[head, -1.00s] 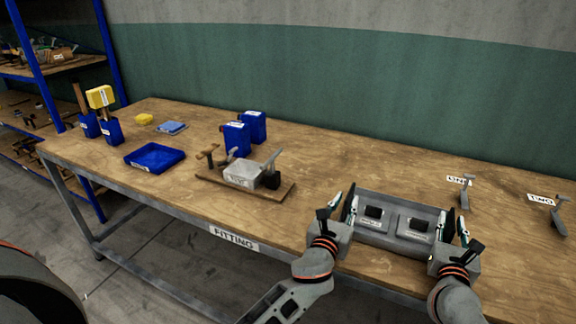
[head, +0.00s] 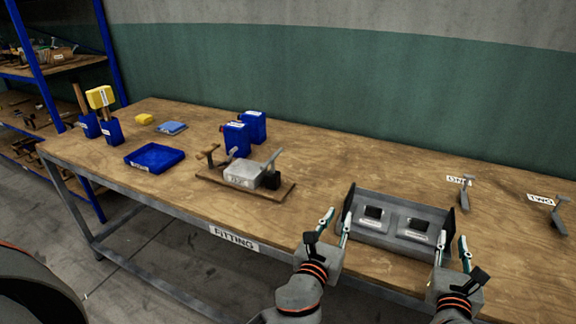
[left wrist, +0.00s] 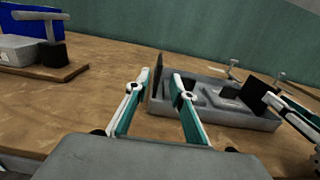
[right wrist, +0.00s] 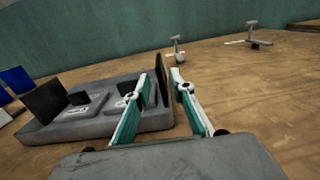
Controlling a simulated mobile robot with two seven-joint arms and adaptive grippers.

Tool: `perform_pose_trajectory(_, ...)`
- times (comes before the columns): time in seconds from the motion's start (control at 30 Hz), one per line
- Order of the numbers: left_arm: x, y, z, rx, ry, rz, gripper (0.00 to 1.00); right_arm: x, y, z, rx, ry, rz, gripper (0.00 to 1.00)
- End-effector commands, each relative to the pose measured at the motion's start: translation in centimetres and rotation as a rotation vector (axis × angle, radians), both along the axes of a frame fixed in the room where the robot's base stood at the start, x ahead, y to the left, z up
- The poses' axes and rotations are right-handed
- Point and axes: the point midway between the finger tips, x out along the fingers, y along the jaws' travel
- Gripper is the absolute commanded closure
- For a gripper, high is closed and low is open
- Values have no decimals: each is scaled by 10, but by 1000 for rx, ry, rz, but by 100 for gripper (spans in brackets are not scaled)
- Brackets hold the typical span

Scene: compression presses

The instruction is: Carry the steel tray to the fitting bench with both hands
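The grey steel tray (head: 388,243) lies flat on the wooden fitting bench (head: 310,178), near its front edge. It has a dark upright plate at each end and holds two grey blocks with dark square tops.
Left of the tray is a wooden board (head: 215,183) with a pale block and clamps. Further left are blue containers (head: 236,138) and a blue bin (head: 155,157). Two metal stands with labels (head: 466,190) are at the right. Bare bench lies behind the tray.

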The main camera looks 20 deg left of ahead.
Motion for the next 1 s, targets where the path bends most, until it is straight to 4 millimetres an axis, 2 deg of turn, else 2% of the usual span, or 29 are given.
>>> perform_pose_trajectory(0.1, 0, 0, 0, 0, 0, 0, 77, -22, 0, -1, 1, 1, 0, 77)
perform_pose_trajectory(0.33, 0, 0, 0, 0, 0, 0, 77, -43, 0, 0, 0, 0, 0, 77)
perform_pose_trajectory(1.0, 0, 0, 0, 0, 0, 0, 77, -45, 0, 0, -1, -1, 0, 77)
